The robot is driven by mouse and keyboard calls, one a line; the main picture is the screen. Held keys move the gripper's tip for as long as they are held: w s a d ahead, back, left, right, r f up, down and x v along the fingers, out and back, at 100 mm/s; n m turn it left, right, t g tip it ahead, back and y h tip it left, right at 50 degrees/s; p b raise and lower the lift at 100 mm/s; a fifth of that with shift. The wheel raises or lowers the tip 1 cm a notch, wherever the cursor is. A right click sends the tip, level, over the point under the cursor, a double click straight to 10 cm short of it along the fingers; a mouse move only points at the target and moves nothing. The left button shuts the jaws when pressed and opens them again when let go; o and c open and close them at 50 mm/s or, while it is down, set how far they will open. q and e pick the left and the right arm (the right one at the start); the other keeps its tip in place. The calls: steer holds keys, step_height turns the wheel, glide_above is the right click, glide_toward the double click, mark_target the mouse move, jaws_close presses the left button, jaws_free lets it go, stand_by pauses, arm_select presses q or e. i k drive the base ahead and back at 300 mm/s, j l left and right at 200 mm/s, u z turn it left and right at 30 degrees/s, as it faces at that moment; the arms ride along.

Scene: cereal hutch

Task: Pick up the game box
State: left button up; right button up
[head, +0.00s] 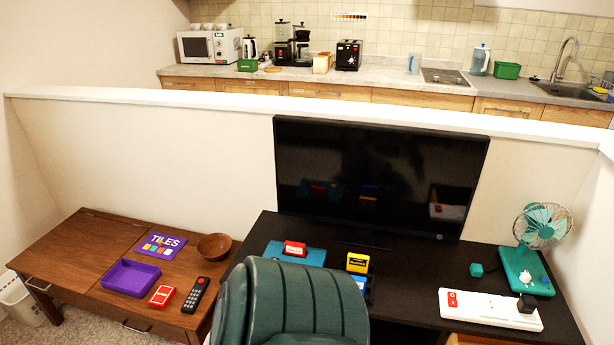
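A flat purple piece marked "TILES" (160,245), with coloured squares on it, lies on the brown wooden table at the left. It looks like the lid of a game box. An open purple tray (131,278) lies in front of it and to its left, apart from it; it looks like the matching box bottom. Its inside appears empty. Neither of my grippers is in view.
The wooden table (82,243) also holds a brown bowl (214,246), a red card-like item (162,295) and a remote (196,294). A green chair back (291,305) stands before the black desk (420,270). Behind the desk's television (380,175) runs a low white wall (150,160).

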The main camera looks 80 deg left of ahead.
mark_target(129, 278)
steer(key=u, duration=3.9)
steer(key=i+j+z, duration=1)
steer(key=i+j, duration=0.25)
steer(key=j, duration=0.25)
